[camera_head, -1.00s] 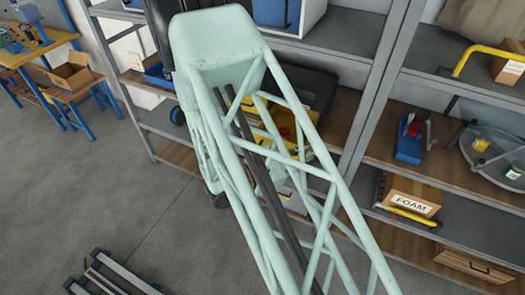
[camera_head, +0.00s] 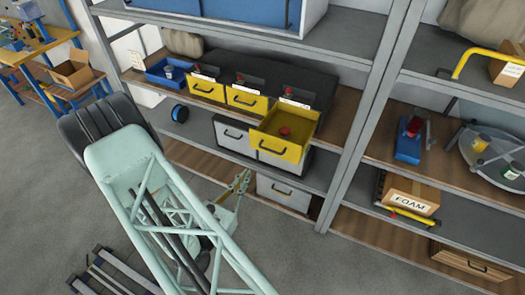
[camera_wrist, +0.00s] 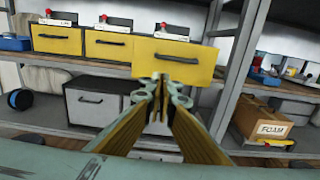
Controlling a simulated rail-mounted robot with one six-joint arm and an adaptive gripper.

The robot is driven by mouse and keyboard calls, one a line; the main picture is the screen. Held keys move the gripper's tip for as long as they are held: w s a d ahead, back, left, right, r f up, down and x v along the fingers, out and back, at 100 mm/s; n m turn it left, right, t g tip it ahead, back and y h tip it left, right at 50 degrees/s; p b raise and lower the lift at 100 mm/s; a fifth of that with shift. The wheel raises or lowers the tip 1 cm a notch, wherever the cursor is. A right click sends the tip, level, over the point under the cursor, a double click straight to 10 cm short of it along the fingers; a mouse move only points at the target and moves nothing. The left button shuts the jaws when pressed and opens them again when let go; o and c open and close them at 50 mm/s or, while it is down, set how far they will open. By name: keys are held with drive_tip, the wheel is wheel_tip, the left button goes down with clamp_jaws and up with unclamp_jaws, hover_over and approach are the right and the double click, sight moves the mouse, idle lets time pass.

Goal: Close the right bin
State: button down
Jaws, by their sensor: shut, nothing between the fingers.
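The right bin (camera_head: 278,147) is a yellow drawer in the black rack on the middle shelf. It is pulled well out, with a red-topped item (camera_head: 284,131) inside. The left bin (camera_head: 205,89) and the middle bin (camera_head: 246,99) sit flush in the rack. My gripper (camera_head: 242,178) is shut and empty, in front of and below the right bin. In the wrist view, the shut fingertips (camera_wrist: 160,82) overlap the lower front of the right bin (camera_wrist: 178,58), near its handle; I cannot tell whether they touch.
Grey drawers (camera_head: 233,133) sit on the shelf below. A shelf post (camera_head: 362,110) stands right of the bins, with a FOAM box (camera_head: 410,194) beyond it. A blue tray (camera_head: 165,74) lies left of the rack. The floor at left is mostly open.

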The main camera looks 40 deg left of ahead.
sight(265, 146)
drive_tip(key=shift+w, duration=0.2)
idle(0.4)
drive_tip(key=shift+p+x, duration=0.9)
drive_tip(key=shift+x, duration=5.95)
drive_tip(key=shift+a, duration=0.1)
